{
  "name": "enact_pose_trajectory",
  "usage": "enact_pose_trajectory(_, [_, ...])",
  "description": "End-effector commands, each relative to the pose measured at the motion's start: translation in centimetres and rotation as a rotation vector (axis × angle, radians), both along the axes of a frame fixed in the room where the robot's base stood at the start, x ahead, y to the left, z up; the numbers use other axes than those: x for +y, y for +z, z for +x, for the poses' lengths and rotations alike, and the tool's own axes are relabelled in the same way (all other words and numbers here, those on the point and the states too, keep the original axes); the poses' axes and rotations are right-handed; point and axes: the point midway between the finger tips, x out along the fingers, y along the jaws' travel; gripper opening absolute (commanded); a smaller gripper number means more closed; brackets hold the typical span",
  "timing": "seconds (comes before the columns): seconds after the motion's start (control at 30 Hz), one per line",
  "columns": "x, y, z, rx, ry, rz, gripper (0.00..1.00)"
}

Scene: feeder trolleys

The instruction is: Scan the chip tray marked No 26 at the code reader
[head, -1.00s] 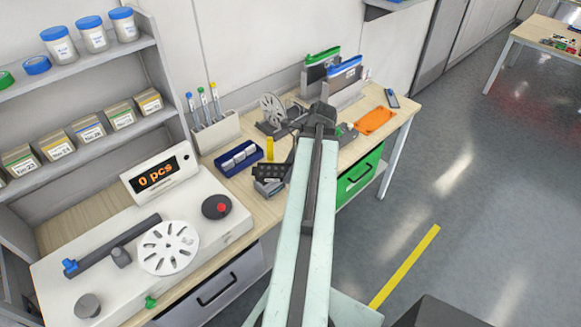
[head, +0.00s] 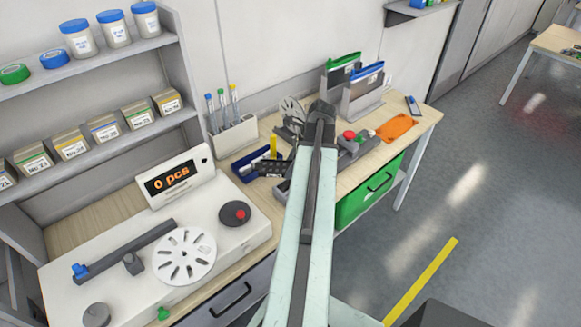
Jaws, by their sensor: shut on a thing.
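My gripper (head: 289,164) is largely hidden by the arm and is shut on this tray. Its number cannot be read. A narrow yellow upright piece (head: 273,147) shows directly behind the tray; I cannot tell if it is attached. A grey block (head: 282,189) lies below the tray, partly hidden by my arm. I cannot tell for certain which device is the code reader.
A white counter (head: 183,178) reads "0 pcs" at the left. A blue rack (head: 247,171) and pen holder (head: 232,139) stand near the tray. A grey device with a red knob (head: 349,135) is right of my arm. An orange mat (head: 397,126) lies farther right.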

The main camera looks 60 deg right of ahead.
Motion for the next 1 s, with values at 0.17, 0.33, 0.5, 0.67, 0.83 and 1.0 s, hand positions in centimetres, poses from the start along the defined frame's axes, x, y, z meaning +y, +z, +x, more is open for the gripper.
enact_pose_trajectory(0.17, [0.1, 0.0, 0.1, 0.000, 0.001, 0.000, 0.15])
enact_pose_trajectory(0.33, [0.5, 0.8, -0.8, 0.000, 0.000, 0.001, 0.15])
enact_pose_trajectory(0.5, [1.4, 2.3, -3.4, 0.000, -0.001, 0.000, 0.15])
enact_pose_trajectory(0.67, [2.1, 3.5, -5.7, 0.000, -0.001, 0.000, 0.15])
enact_pose_trajectory(0.83, [2.6, 4.2, -7.4, 0.000, 0.001, 0.000, 0.15])
enact_pose_trajectory(1.0, [2.6, 4.0, -7.6, 0.000, 0.001, 0.000, 0.15])
